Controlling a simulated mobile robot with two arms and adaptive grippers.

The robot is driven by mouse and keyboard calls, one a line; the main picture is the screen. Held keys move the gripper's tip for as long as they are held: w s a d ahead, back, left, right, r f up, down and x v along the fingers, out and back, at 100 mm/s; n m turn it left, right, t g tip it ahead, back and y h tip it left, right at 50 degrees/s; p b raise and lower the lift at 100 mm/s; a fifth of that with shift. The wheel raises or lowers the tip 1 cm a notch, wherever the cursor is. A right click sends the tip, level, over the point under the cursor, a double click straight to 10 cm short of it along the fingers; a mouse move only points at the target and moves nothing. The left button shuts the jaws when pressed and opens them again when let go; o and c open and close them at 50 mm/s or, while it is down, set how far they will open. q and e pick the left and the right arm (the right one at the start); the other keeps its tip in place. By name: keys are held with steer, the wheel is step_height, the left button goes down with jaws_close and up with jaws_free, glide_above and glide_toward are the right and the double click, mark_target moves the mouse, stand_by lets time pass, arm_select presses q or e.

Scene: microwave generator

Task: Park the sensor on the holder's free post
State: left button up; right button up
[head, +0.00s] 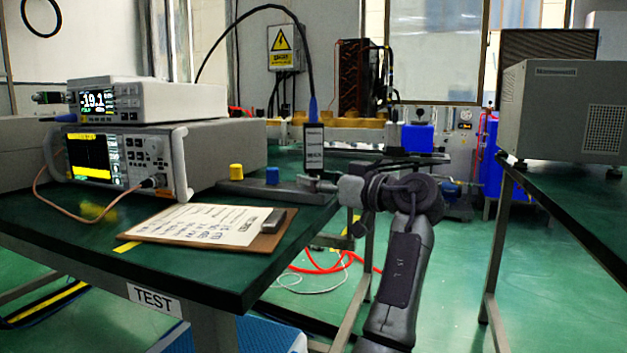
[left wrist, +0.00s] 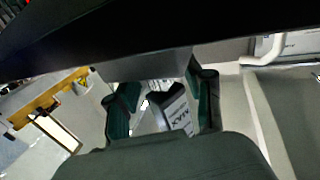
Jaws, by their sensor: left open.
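The sensor (head: 314,150) is a black upright box with a white label and a blue plug on top, from which a black cable loops up and left. It stands at the right end of the holder (head: 318,198), a dark low bar on the green table. A yellow post (head: 236,171) and a blue post (head: 272,175) stand on the bar. My left gripper (head: 322,184) is at the sensor's lower end and hides how it meets the holder. In the left wrist view the sensor (left wrist: 175,108) shows between the two open fingers (left wrist: 163,104); contact is unclear. My right gripper is not in view.
A brown clipboard (head: 268,240) with paper lies on the table in front of the holder. Stacked instruments (head: 147,101) with an orange cable stand at left. A grey cabinet (head: 560,110) stands on another table at right, across a gap of floor.

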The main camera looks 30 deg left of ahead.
arm_select(q)
steer(key=s+d, duration=0.1)
steer(key=d, duration=1)
steer(key=shift+s, duration=0.15)
